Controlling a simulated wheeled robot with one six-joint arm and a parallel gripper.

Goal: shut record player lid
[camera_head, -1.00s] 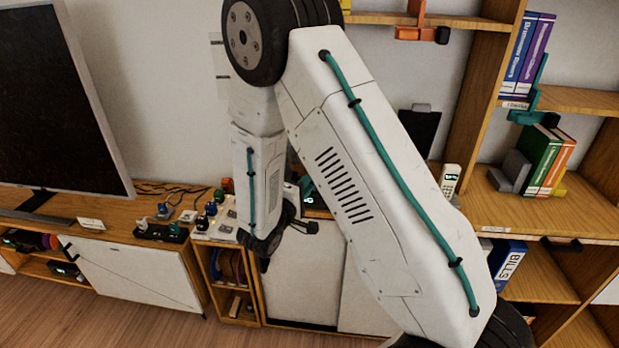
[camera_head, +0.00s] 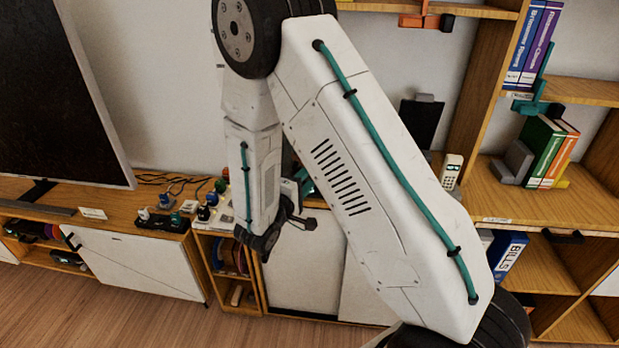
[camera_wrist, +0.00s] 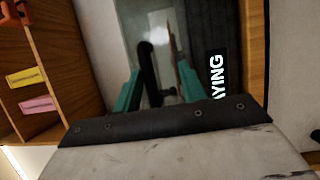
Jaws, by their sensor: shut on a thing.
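In the wrist view my gripper (camera_wrist: 157,66) has its two teal fingers shut on what looks like the edge of the record player lid (camera_wrist: 150,25), a grey, see-through pane. A dark, curved bar shows between the fingers; I cannot tell whether it is part of the lid or lies behind it. In the head view my arm hides the record player and most of the gripper; only a bit of teal shows beside the forearm. The lid's angle cannot be told.
A dark sign reading "AYING" (camera_wrist: 217,75) stands close right of the fingers. Wooden shelving (camera_wrist: 60,60) is at left in the wrist view. In the head view a white phone (camera_head: 452,172) and a dark panel (camera_head: 421,120) are right of my arm, and a power strip (camera_head: 162,222) left.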

